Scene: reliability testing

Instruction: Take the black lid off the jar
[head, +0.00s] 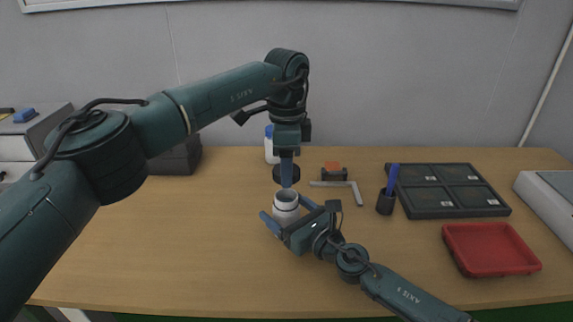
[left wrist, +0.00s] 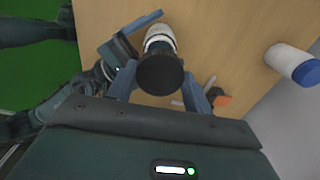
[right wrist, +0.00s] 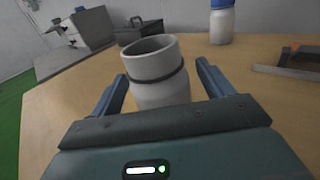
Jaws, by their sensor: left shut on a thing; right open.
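The white jar (head: 286,215) stands upright on the table with its mouth open, and its empty-looking rim and a dark band around its neck show in the right wrist view (right wrist: 160,92). My left gripper (head: 287,178) is shut on the round black lid (left wrist: 160,73) and holds it above the jar, apart from it. In the head view a blue finger covers part of the lid (head: 279,174). My right gripper (right wrist: 162,78) is open, with one finger on each side of the jar.
A white bottle with a blue cap (head: 271,150) stands behind the jar. The table's left front is clear.

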